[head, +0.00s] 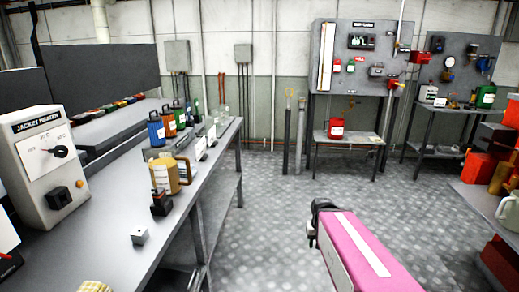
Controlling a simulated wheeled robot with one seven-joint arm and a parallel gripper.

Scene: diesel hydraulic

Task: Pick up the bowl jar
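I cannot tell for sure which item is the bowl jar. A ribbed cream-yellow round thing (94,287) sits on the left bench at the bottom edge, and only its top shows. A tan jug-like vessel with a handle and a white label (178,177) stands upright farther along that bench. A pale handled vessel (509,213) shows at the right edge. My gripper (314,226) is the dark end of my pink arm, over the floor right of the bench and apart from all of these. Its fingers are too small and hidden to read.
The left bench (110,238) carries a jacket heater box (42,165), a small grey cube (139,237), a black device (160,204) and several coloured cans. The floor (265,215) between benches is clear. Tool stands are at the back, and an orange-loaded table is on the right.

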